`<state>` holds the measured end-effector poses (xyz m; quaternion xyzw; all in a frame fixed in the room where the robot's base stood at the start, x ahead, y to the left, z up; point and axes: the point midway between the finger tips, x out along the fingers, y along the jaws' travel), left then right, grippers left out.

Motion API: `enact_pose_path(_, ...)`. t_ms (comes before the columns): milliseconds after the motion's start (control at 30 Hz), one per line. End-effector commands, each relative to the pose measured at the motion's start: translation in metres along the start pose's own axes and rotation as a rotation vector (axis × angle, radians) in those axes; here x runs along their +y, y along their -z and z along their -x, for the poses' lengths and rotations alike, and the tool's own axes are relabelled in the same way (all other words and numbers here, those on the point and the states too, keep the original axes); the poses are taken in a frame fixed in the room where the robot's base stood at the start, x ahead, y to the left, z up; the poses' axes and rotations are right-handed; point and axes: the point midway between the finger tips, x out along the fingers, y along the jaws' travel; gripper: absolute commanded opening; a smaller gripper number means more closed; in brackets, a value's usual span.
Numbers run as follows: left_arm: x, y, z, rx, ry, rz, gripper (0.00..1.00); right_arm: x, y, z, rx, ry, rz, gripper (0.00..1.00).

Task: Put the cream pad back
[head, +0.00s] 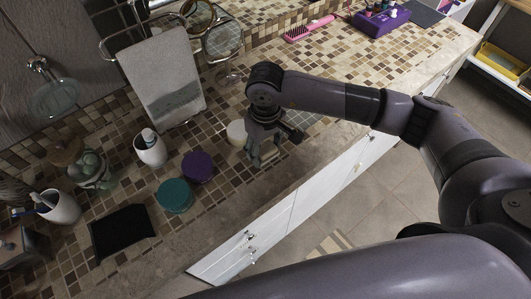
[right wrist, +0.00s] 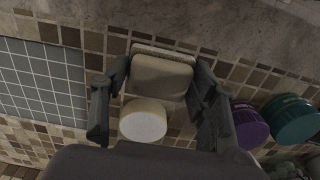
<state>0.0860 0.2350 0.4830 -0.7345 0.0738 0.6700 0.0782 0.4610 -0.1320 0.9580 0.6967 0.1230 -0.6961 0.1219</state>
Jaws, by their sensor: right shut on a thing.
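My right gripper (head: 262,157) is low over the counter near its front edge. In the right wrist view its two fingers (right wrist: 160,95) stand on either side of a cream pad (right wrist: 161,77) and are shut on it. A paler layer with a textured edge (right wrist: 165,49) shows along the pad's far side; I cannot tell whether the pad touches it. In the head view the gripper mostly hides the pad. My left gripper is not in view.
A cream round container (head: 236,131) stands close beside the gripper. Purple (head: 197,166) and teal (head: 174,196) round containers stand to the left, with a black tray (head: 122,232) beyond. A towel stand (head: 165,80) is behind. A grey gridded area (right wrist: 40,80) lies beside the gripper.

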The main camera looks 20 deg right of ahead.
Motion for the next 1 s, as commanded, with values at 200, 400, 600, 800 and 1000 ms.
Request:
enact_pose_path(200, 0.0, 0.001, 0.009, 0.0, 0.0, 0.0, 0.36, 0.0, -0.001, -0.024, -0.005, 0.0, -0.002, 0.32)
enact_pose_path(400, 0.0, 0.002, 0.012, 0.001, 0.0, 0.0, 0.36, 0.0, 0.0, -0.043, 0.0, 0.0, 0.001, 0.32)
enact_pose_path(600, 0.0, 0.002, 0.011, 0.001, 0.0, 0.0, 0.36, 0.0, 0.0, -0.044, 0.0, 0.0, 0.001, 0.32)
enact_pose_path(800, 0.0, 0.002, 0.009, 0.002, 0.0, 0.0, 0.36, 0.0, 0.0, -0.044, -0.001, -0.001, 0.001, 0.61)
enact_pose_path(1000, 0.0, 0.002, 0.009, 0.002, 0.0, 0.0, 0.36, 0.0, 0.0, -0.044, -0.001, -0.001, 0.0, 0.74)
